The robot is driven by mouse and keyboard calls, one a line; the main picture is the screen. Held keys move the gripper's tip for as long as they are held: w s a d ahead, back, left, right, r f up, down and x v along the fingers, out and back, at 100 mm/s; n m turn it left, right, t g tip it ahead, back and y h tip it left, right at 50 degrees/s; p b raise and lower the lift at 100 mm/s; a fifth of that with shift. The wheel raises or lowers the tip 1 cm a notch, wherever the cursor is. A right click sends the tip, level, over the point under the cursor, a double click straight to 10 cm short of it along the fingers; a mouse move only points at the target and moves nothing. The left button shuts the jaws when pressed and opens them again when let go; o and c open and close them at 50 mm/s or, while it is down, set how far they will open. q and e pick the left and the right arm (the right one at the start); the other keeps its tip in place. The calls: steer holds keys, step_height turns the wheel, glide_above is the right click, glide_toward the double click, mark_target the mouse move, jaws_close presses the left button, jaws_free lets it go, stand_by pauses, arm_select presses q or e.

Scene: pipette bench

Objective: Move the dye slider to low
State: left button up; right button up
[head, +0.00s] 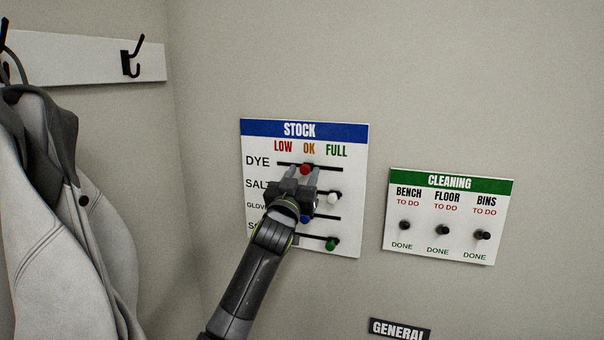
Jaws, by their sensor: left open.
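The STOCK board (348,232) hangs on the wall with a blue header and LOW, OK and FULL columns. The dye slider is a red knob (305,169) on the top slot, under OK. My left gripper (303,172) is open in front of the board, with its fingertips on either side of the red knob. I cannot tell whether the fingers touch it. The gripper hides part of the rows below. My right gripper is not in view.
Other sliders are a white knob (333,199), a blue knob (304,220) and a green knob (332,244). A CLEANING board (465,249) with black knobs hangs to the right.

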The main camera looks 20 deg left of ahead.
arm_select(q)
steer(key=shift+w, duration=0.1)
jaws_close()
steer(key=a+p, duration=0.1)
steer(key=a, duration=0.6)
steer(key=shift+w+a+p, duration=0.1)
steer(key=shift+a+p, duration=0.15)
steer(key=shift+p, duration=0.05)
steer(key=shift+d+r, duration=0.1)
steer(key=shift+d, duration=0.05)
steer(key=shift+c, duration=1.7)
jaws_free()
steer(key=o, duration=0.3)
steer(key=shift+a, duration=0.3)
steer(key=shift+o, duration=0.2)
steer(key=shift+d, duration=0.1)
